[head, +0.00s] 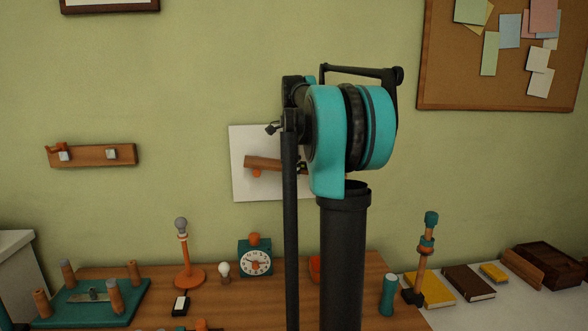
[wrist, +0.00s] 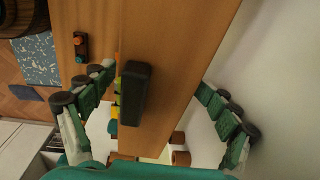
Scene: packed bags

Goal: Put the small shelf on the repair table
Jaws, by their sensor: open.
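A short wooden board with an orange piece below it, apparently the small shelf (head: 262,164), shows against a white panel on the wall in the head view. My arm covers its right part. The repair table (head: 240,312) appears to be the wooden table below, with several items on it. My gripper (wrist: 155,110) is open in the wrist view, its green-and-white fingers wide apart. A broad wooden surface with a dark block (wrist: 135,93) lies between them in the picture; I cannot tell if it is the shelf. The head view hides the fingers behind my arm.
On the wooden table stand an upturned teal stool (head: 90,302), an orange lamp (head: 186,260), a bulb (head: 224,271) and a clock (head: 255,260). Books (head: 468,282) and a wooden box (head: 545,264) lie on a white surface at right. A hook rack (head: 92,155) hangs left.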

